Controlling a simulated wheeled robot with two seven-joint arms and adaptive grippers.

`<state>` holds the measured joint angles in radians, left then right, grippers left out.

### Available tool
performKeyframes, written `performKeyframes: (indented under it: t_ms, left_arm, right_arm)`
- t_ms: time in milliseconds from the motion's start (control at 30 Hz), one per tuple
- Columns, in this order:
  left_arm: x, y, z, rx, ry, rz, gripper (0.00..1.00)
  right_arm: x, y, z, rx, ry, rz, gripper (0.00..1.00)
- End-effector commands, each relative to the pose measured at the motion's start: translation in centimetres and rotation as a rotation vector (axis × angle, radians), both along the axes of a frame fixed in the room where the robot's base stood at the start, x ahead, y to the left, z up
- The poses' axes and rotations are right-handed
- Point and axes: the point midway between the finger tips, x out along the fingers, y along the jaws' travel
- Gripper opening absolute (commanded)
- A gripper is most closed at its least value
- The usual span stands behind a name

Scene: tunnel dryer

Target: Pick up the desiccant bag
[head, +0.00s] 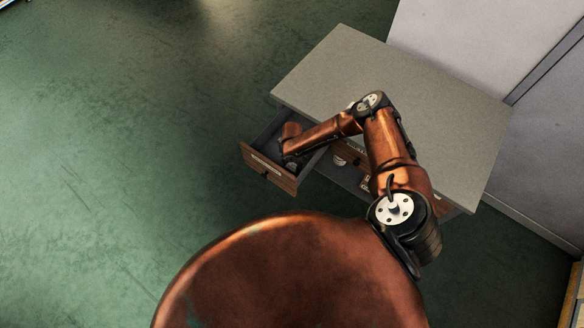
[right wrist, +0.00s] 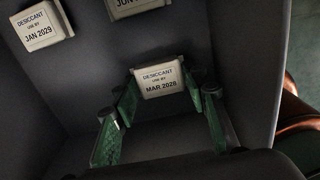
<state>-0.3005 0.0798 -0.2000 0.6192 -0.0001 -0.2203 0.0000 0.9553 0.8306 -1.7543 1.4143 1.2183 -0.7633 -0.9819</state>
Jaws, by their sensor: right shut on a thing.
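A small pale desiccant bag (right wrist: 159,82) marked "USE BY MAR 2028" is between the green-padded fingers of my right gripper (head: 289,160), which is shut on it. The right wrist view shows this inside the open drawer (head: 268,172). Two more desiccant bags are farther in: one marked JAN 2029 (right wrist: 41,27) at the upper left, and one with a label starting JUN (right wrist: 135,6), cut off by the top edge. In the head view the bags are too small or hidden to read. My left gripper is not in view.
The drawer is pulled out from a cabinet with a grey top (head: 390,100), and its walls stand close around my right gripper. Other drawer fronts are partly hidden by my right arm. A pale wall (head: 470,40) is behind. Green floor (head: 120,150) is clear at the left.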

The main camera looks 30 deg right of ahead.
Motion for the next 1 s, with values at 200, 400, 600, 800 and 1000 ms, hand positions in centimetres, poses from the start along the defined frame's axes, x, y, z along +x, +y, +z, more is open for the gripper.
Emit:
performKeyframes:
  t_ms: [200, 400, 600, 800, 1000]
  left_arm:
    - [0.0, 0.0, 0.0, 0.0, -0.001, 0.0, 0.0]
    - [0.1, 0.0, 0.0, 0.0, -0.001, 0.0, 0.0]
    - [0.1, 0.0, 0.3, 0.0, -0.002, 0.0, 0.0]
    - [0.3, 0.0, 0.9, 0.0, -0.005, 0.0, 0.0]
    - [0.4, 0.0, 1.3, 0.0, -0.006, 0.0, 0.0]
  right_arm:
    - [0.0, 0.0, 0.0, 0.0, 0.0, 0.0, 0.19]
    - [0.0, 0.0, 0.0, 0.0, 0.0, 0.0, 0.16]
    - [0.1, -0.1, 1.3, 0.002, -0.001, -0.001, 0.16]
    - [0.1, 0.0, 5.2, 0.002, -0.004, 0.0, 0.16]
    - [0.0, 0.0, 8.6, 0.001, -0.002, 0.0, 0.16]
